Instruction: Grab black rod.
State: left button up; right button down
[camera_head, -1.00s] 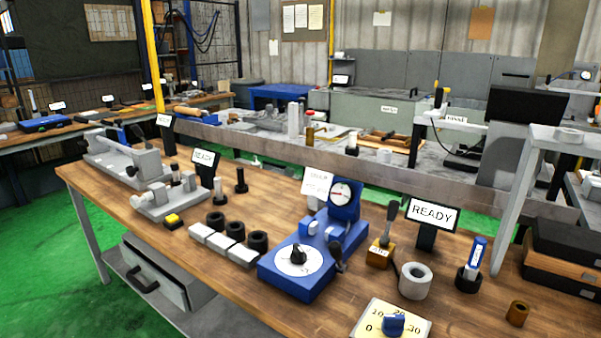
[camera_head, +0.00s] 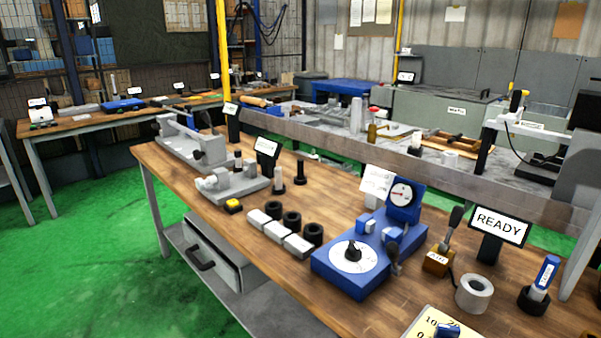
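A small upright black rod (camera_head: 300,173) on a round dark foot stands on the wooden workbench (camera_head: 330,200), behind the row of black rings. A similar upright pin with a light grey body (camera_head: 279,181) stands to its left. I cannot tell from the frames which one the task names, but the first is the plainest black rod. Neither of my grippers shows in the view.
Blue dial gauge device (camera_head: 370,250), several black rings (camera_head: 292,221), grey blocks (camera_head: 278,232) and a grey ring (camera_head: 474,293) occupy the bench. A READY sign (camera_head: 499,225) stands at right. Green floor (camera_head: 70,260) at left is clear.

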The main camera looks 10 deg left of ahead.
aim_at(299, 162)
jog(key=k, duration=0.6)
jog(key=u, duration=1)
jog(key=i, duration=1.25)
jog(key=z, duration=0.05)
